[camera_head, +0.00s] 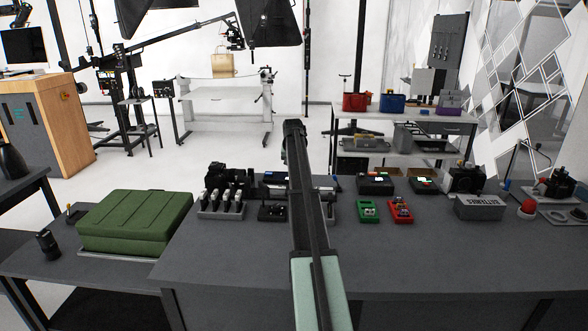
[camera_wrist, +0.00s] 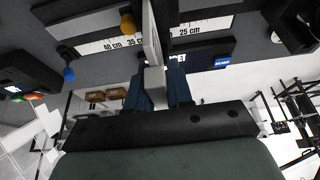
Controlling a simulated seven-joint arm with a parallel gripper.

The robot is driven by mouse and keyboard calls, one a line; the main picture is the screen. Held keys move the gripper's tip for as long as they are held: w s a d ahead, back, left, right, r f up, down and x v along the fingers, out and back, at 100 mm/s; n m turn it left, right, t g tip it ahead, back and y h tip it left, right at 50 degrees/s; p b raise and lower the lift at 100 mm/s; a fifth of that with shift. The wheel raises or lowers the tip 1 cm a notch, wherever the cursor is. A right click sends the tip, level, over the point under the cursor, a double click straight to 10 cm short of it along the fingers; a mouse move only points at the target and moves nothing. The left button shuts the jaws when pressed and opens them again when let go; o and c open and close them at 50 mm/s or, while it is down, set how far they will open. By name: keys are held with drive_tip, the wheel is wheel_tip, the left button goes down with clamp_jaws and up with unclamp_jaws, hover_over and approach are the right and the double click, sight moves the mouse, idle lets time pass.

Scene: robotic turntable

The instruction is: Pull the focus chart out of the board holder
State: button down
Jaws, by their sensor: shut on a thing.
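In the wrist view, my gripper (camera_wrist: 154,96) has its two dark blue fingers closed on a pale grey block at the near edge of the focus chart (camera_wrist: 151,38). The chart is a thin light board seen almost edge-on, so its face is hidden. It stands between parts of a dark fixture with a white centimetre scale (camera_wrist: 100,45), which seems to be the board holder. I cannot tell whether the chart's far edge sits in the slot. In the head view, my arm hides the gripper and chart.
A yellow knob (camera_wrist: 128,23) and a blue knob (camera_wrist: 68,74) are near the chart. On the bench, a battery rack (camera_head: 222,203), a green box (camera_head: 368,210), a red box (camera_head: 400,209) and a grey battery bin (camera_head: 480,207) stand around my arm. The front bench area is clear.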

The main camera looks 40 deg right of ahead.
drive_tip(key=shift+r, duration=1.8)
